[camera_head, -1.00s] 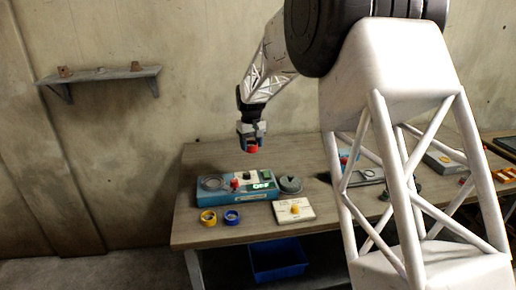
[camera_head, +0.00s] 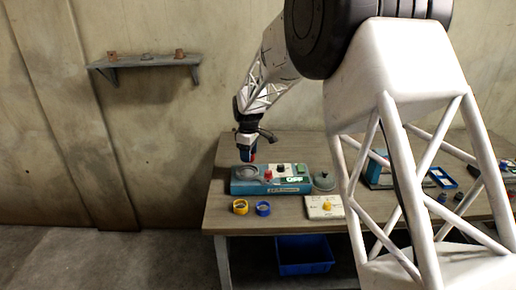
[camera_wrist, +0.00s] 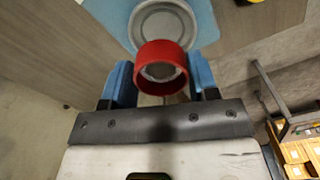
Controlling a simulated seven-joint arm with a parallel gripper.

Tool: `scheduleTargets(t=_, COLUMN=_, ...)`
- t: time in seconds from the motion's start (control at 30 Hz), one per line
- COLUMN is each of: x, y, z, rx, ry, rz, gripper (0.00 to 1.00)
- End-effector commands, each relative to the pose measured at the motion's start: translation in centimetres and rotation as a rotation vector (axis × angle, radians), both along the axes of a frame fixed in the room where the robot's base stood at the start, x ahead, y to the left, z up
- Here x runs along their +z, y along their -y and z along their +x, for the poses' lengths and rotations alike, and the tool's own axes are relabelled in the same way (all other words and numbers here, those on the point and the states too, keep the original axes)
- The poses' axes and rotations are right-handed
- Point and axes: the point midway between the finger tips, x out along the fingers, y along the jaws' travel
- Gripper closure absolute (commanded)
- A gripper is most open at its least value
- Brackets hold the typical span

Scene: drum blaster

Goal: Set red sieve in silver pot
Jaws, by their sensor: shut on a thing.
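The red sieve (camera_wrist: 160,47) is a short red ring with a mesh-like grey centre, held between the blue fingers of my gripper (camera_wrist: 161,82) in the wrist view. In the head view my gripper (camera_head: 246,158) points down just above the left end of a teal device (camera_head: 270,188); only a little red shows at its tip. The silver pot (camera_wrist: 181,24) is a round grey dish set in the teal device, beyond the sieve in the wrist view and partly hidden by it. It also shows in the head view (camera_head: 248,173). The sieve appears above the pot; contact cannot be told.
The teal device carries a red knob (camera_head: 267,175), a black knob and a lit display reading OFF. Beside it are a grey-green round lid (camera_head: 324,181), a white box (camera_head: 323,207), a yellow ring (camera_head: 240,207) and a blue ring (camera_head: 263,209). A blue bin (camera_head: 304,255) is below.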

Motion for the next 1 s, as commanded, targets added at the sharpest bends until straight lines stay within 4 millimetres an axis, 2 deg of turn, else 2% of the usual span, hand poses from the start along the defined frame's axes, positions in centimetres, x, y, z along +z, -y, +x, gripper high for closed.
scheduleTargets(t=0.63, x=-0.4, y=-0.3, z=-0.1, rx=0.022, ry=0.0, rz=0.0, gripper=0.71)
scheduleTargets(t=1.0, x=-2.1, y=-0.3, z=-0.1, rx=0.022, ry=0.0, rz=0.0, gripper=0.71)
